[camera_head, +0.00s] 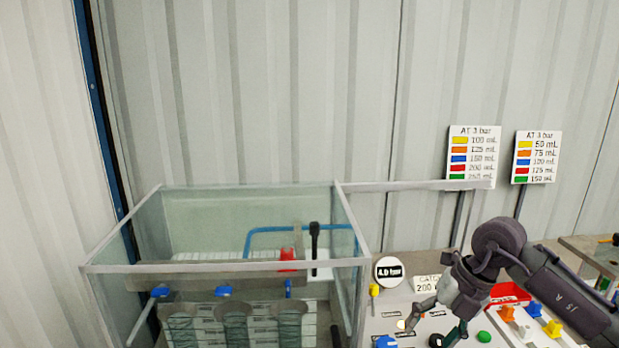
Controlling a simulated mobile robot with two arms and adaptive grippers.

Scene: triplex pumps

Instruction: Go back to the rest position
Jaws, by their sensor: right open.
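My right gripper (424,331) reaches in from the right over a white control panel (376,322). Its fingers point down and left, spread apart, with nothing seen between them. A blue knob (386,342), a black knob (436,341) and a green knob (484,337) are near the fingertips; I cannot tell whether the fingers touch any of them. A round pressure display (388,270) and a partly hidden "CATCH" label (427,284) stand behind the gripper. My left gripper is out of view.
A glass-walled tank (225,267) with blue handles, a red valve (287,258) and several cylinders fills the left-centre. Two colour-coded signs (473,155) (537,157) stand behind. Orange, blue and yellow knobs are under my right forearm. Free space lies above the panel.

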